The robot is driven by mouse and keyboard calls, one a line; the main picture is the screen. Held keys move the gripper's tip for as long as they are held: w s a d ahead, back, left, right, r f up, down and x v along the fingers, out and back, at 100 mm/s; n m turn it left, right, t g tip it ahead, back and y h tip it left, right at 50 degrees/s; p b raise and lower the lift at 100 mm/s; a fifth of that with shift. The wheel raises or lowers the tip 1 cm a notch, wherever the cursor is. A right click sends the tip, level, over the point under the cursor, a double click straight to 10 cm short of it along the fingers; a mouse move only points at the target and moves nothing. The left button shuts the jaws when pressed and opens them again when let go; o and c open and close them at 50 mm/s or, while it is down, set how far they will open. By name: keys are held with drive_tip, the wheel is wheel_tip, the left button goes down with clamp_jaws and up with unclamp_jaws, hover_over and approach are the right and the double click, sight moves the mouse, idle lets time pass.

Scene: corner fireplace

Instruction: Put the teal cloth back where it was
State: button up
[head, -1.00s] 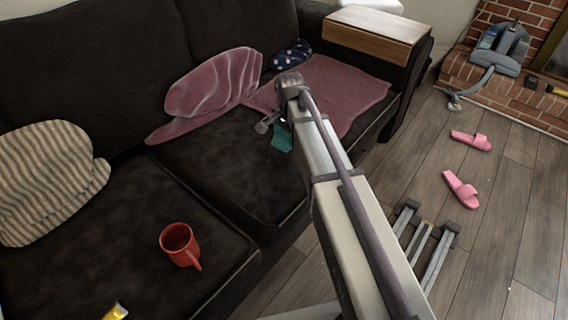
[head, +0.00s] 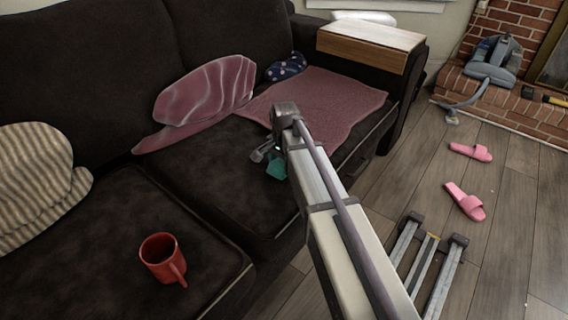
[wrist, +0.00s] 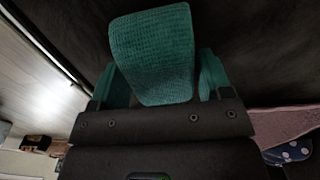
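The teal cloth (head: 277,168) hangs at my gripper (head: 264,154) in the head view, over the front part of the dark sofa's right seat. My gripper is shut on the cloth. My arm hides part of the seat beneath, and I cannot tell the exact gap between cloth and seat.
A red mug (head: 163,258) stands on the left seat. A pink blanket (head: 335,95), a pink cushion (head: 205,95) and a dotted cushion (head: 287,67) lie on the sofa. A wooden tray (head: 370,45) covers the armrest. Pink slippers (head: 466,201) lie on the floor.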

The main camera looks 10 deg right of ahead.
drive_tip(key=o, duration=0.3)
